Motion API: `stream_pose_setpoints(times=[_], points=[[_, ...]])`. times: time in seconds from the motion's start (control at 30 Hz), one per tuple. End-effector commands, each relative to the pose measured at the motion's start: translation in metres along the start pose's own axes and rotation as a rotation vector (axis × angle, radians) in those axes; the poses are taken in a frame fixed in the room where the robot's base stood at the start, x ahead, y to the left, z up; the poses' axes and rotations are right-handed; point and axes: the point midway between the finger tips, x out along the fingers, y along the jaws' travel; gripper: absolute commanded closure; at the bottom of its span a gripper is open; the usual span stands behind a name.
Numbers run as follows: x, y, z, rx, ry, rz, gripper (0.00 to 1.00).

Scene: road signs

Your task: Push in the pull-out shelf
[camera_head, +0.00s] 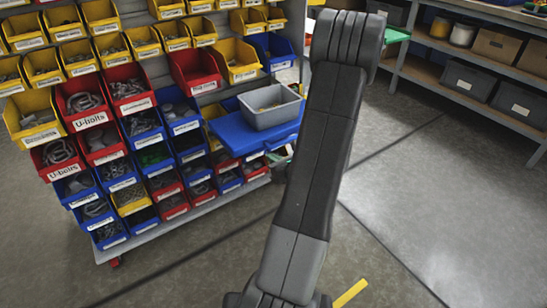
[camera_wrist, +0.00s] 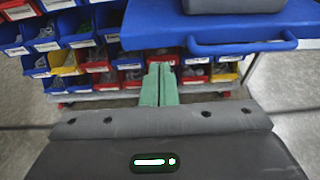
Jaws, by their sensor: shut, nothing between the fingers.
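The pull-out shelf (camera_head: 232,134) is a blue board sticking out from the bin rack, with a grey bin (camera_head: 270,106) on it. In the wrist view the blue shelf (camera_wrist: 190,20) spans the top, with its blue handle (camera_wrist: 242,48) along the near edge and the grey bin's underside edge (camera_wrist: 230,5) above. My gripper (camera_wrist: 161,70) has two green fingers pressed together and empty. They point toward the rack and appear just below the shelf's front edge in the picture; I cannot tell whether they touch it. In the head view my arm hides most of the gripper.
The rack holds many yellow, red and blue bins, such as the U-bolts bin (camera_head: 86,103), around the shelf. A grey shelving unit (camera_head: 440,75) with boxes stands at the right. The concrete floor (camera_head: 420,210) between is clear. A yellow strip (camera_head: 350,293) shows near the bottom.

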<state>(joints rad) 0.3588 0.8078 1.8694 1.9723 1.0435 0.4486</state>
Motion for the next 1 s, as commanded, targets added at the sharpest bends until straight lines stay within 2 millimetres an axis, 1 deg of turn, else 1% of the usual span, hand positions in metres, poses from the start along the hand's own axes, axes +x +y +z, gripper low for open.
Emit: stream_pose_setpoints(times=[0.03,0.3,0.4,0.5,0.7,1.0], points=[[0.013,0.001,-0.002,-0.003,0.001,0.005,1.00],[0.070,0.002,-0.002,-0.003,0.001,0.005,1.00],[0.085,0.002,0.004,-0.005,0.000,0.004,1.00],[0.097,0.001,0.008,-0.003,0.000,0.003,1.00],[0.106,0.001,0.011,-0.003,0.001,0.001,1.00],[0.106,0.001,0.012,-0.002,0.001,0.001,1.00]])
